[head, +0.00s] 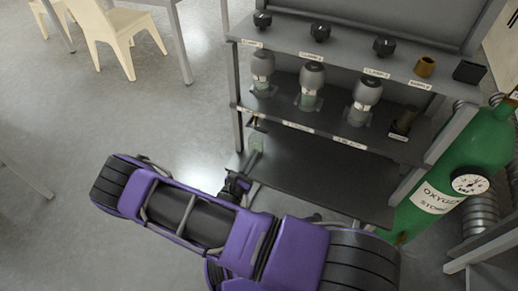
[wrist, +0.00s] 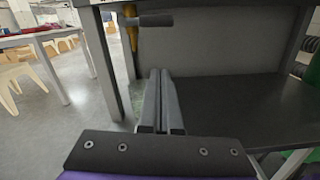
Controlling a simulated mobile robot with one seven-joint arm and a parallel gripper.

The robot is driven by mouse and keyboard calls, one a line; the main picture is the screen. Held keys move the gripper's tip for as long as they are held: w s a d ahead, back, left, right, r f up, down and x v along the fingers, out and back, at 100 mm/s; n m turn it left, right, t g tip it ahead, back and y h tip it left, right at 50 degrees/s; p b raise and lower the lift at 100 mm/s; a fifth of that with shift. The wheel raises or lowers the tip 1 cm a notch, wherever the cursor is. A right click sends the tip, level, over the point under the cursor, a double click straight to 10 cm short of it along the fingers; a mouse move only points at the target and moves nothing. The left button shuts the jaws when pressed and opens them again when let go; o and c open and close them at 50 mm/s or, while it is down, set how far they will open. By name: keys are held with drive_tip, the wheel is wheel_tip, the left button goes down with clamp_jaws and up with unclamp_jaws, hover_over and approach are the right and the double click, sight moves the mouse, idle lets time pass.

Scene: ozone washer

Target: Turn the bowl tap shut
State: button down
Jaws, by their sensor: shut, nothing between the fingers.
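A tap with a dark bar-like lever (wrist: 148,20) and a brass-yellow body (wrist: 131,38) shows at the left front of the rack in the wrist view. I take this to be the bowl tap. The lever lies roughly level, pointing right. In the head view my gripper (head: 237,186) is beside the rack's lower left corner, partly hidden by my arm.
The grey rack (head: 300,165) has black knobs (head: 320,32) on top and several capped glass vessels (head: 311,80) on its middle shelf. A green oxygen cylinder (head: 450,175) stands at right. Floor (head: 90,110) is clear at left, before cream chairs (head: 118,40).

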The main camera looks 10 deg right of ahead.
drive_tip(key=v, duration=0.7)
drive_tip(key=w+d+r, duration=0.2)
drive_tip(key=w+d, duration=0.1)
drive_tip(key=w, duration=0.1)
drive_tip(key=w+d+r+n+g+y, duration=0.1)
drive_tip(key=w+d+r, duration=0.1)
drive_tip(key=w+d, duration=0.2)
drive_tip(key=shift+w+r+g+y, duration=0.25)
drive_tip(key=shift+w+g+y, duration=0.05)
drive_tip(key=shift+w, duration=0.55)
drive_tip(key=shift+s+r+p, duration=0.1)
drive_tip(key=shift+r+p, duration=0.5)
